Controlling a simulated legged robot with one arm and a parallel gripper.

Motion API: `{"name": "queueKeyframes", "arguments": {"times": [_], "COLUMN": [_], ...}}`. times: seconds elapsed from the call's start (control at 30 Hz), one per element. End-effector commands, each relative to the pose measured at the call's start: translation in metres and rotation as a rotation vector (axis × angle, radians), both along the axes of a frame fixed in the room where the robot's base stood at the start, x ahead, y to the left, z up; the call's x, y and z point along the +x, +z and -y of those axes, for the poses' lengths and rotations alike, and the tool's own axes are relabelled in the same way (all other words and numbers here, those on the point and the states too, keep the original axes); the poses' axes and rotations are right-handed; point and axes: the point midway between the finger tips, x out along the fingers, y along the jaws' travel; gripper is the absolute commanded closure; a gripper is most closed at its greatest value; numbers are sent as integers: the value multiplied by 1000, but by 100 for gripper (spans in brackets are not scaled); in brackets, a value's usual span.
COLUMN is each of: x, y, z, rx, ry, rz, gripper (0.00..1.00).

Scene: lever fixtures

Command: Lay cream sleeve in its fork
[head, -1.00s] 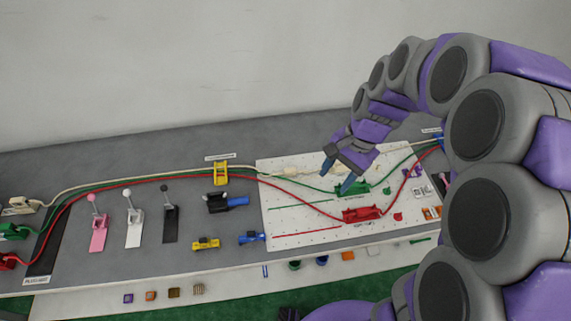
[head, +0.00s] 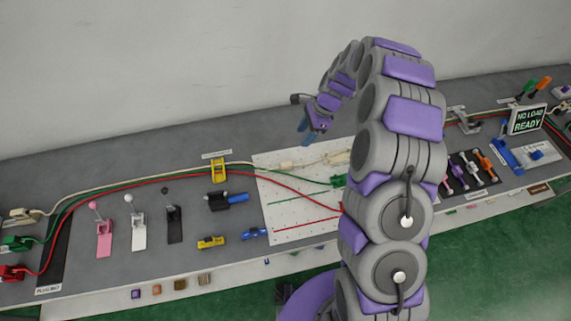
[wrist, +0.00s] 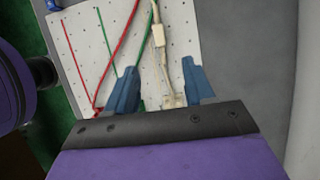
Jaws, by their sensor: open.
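A cream sleeve (head: 288,165) lies on the cream cable over the white pegboard (head: 285,214). In the wrist view the sleeve (wrist: 157,42) shows ahead of the fingers, near the picture's top. A cream fitting, apparently the fork (head: 337,158), stands on the board to the sleeve's right, partly behind my arm. It also shows in the wrist view (wrist: 172,99), low between the fingers. My gripper (head: 308,138) is open and empty above the board's back edge. Its two blue fingers (wrist: 158,72) spread either side of the cream line, apparently above it.
Green (wrist: 145,40) and red (wrist: 118,55) cables run beside the cream one. A yellow bracket (head: 218,170) holds the cables left of the board. Pink, white and black levers stand farther left. My arm hides the board's right part. Grey table behind the board is clear.

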Motion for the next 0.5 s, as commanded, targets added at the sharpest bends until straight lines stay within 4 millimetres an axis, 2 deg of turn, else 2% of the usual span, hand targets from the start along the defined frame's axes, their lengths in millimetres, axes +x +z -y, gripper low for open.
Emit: {"name": "queueKeyframes", "arguments": {"times": [0.03, 0.3, 0.5], "x": [-2, -7, -10], "y": [-11, -62, -91], "z": [-5, -26, -38], "rx": [-1, -3, -2], "ry": [2, 4, 5], "rz": [-3, -4, -3], "gripper": [47, 47, 47]}}
